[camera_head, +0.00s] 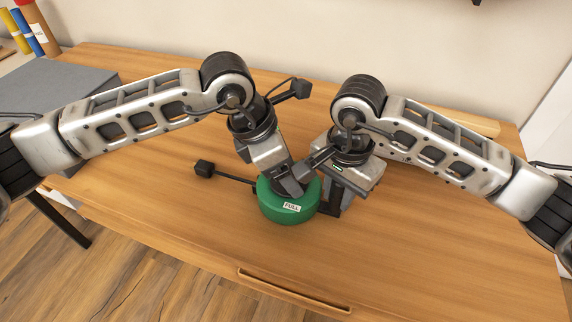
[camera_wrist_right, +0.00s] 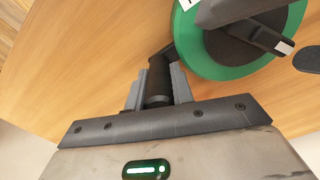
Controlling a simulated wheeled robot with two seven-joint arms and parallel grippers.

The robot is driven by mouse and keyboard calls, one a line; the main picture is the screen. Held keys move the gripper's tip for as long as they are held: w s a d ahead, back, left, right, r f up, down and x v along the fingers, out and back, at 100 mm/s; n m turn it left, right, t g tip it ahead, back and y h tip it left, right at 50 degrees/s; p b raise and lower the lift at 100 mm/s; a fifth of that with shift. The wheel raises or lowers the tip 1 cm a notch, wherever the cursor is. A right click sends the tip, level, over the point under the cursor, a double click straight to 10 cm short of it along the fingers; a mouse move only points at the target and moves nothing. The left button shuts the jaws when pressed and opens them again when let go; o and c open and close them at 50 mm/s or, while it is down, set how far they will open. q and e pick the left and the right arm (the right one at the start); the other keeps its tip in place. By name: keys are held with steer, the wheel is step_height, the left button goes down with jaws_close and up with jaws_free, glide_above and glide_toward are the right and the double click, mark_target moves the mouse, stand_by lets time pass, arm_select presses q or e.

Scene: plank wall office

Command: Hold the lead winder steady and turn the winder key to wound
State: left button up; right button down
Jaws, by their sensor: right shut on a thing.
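The lead winder (camera_head: 285,207) is a round green drum with a white label that seems to read FULL. It stands on the table below my two arms and also shows in the right wrist view (camera_wrist_right: 212,62). My right gripper (camera_wrist_right: 158,88) is shut on the winder's black handle (camera_wrist_right: 158,72), which sticks out beside the drum. My left gripper (camera_head: 291,184) is over the top of the drum, and its fingers hide much of the centre. A dark bar, perhaps the winder key (camera_wrist_right: 262,37), lies across the dark hub. Whether the left fingers grip it is hidden.
The wooden table (camera_head: 420,250) is clear in front and to the right. A grey flat box or folder (camera_head: 60,85) lies at the back left, near coloured tubes (camera_head: 38,28). A slot-like handle (camera_head: 290,290) is at the table's front edge.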

arm_select(q)
steer(key=shift+d+f, duration=0.15)
steer(key=shift+f, duration=0.15)
steer(key=c, duration=1)
steer(key=shift+w, duration=0.1)
